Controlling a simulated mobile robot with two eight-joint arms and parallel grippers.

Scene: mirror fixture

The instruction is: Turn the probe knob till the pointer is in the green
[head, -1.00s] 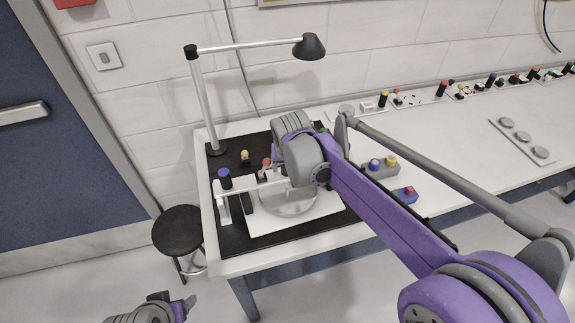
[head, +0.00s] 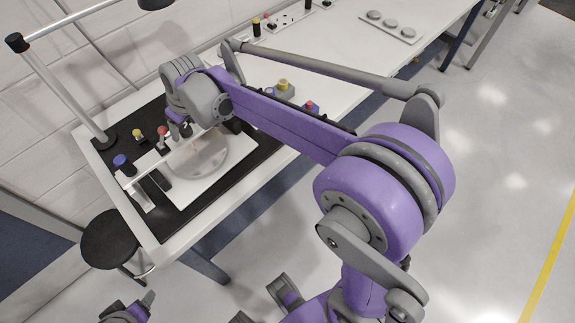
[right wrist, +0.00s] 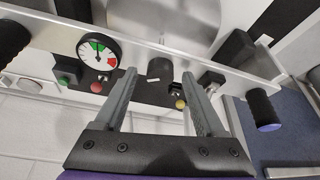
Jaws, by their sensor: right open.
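The white dial gauge (right wrist: 99,50) is on the silver bar in the right wrist view, with a green band at the top and a red band at the lower right. Its thin pointer is too small to read surely. A dark round knob (right wrist: 160,68) on the same bar, probably the probe knob, lies between the tips of my right gripper (right wrist: 159,77). That gripper is open; contact cannot be told. In the head view my right gripper (head: 183,128) is over the fixture, partly hidden by its wrist. Part of my left gripper (head: 130,311) shows at the bottom left.
A blue-capped post (head: 123,163), a red button (head: 163,131) and a yellow button (head: 137,134) stand by the bar. A round mirror (head: 205,160) lies on a white plate. A lamp (head: 60,85) rises behind; a black stool (head: 108,238) stands left.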

